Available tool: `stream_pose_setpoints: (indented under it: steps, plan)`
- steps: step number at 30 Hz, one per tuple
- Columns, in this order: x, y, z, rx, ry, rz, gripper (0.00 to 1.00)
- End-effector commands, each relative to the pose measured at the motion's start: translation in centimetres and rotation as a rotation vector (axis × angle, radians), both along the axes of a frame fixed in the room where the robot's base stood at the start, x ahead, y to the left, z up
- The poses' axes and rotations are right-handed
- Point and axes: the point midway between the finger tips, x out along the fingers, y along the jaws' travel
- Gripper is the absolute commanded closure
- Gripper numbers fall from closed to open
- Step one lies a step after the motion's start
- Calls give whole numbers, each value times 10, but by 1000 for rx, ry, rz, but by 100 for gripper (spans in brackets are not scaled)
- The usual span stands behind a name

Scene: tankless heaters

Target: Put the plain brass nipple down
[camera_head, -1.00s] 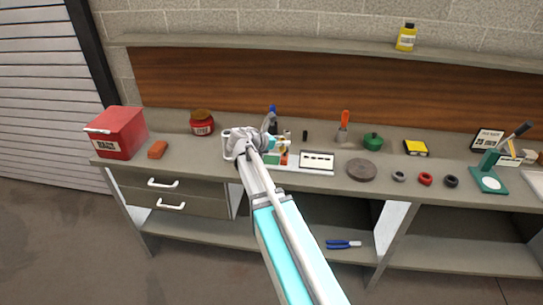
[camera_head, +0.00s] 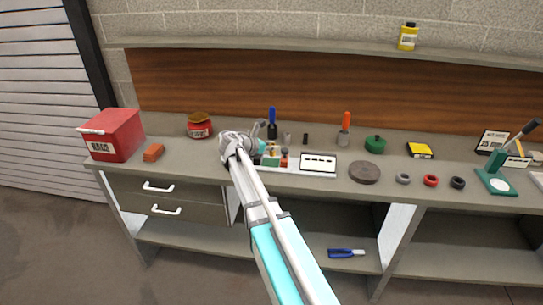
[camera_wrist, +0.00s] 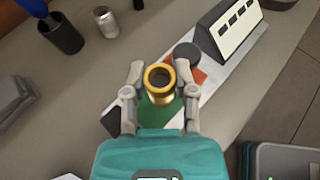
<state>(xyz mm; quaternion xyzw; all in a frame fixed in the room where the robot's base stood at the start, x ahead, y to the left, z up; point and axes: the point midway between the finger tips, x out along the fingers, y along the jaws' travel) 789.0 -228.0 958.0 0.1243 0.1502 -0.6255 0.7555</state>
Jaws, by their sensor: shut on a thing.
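My gripper (camera_wrist: 160,95) is shut on the plain brass nipple (camera_wrist: 160,84) in the wrist view. The nipple is a short golden ring-ended tube, with its open end facing the camera and a finger on each side. Below it lies a pale board (camera_wrist: 245,85) with a green patch (camera_wrist: 160,115) and a red patch (camera_wrist: 199,75). I cannot tell whether the nipple touches the green patch. In the head view the board (camera_head: 298,169) lies near the bench's front edge, just right of my gripper (camera_head: 260,126). The nipple is not clear there.
A dark round piece (camera_wrist: 187,54) and a white slotted block (camera_wrist: 230,30) stand on the board. Behind are a dark cup (camera_wrist: 63,38) with a blue-handled tool and a grey metal cylinder (camera_wrist: 107,22). A red box (camera_head: 115,135) stands left; bench is clear near the orange block (camera_head: 153,152).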

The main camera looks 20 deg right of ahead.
Motion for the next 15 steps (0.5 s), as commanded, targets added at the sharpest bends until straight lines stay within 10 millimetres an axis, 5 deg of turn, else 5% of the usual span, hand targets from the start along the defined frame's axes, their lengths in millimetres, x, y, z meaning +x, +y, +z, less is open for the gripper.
stream_pose_setpoints:
  steps: [15]
  plan:
    - [9,1,-19,0,0,1,100]
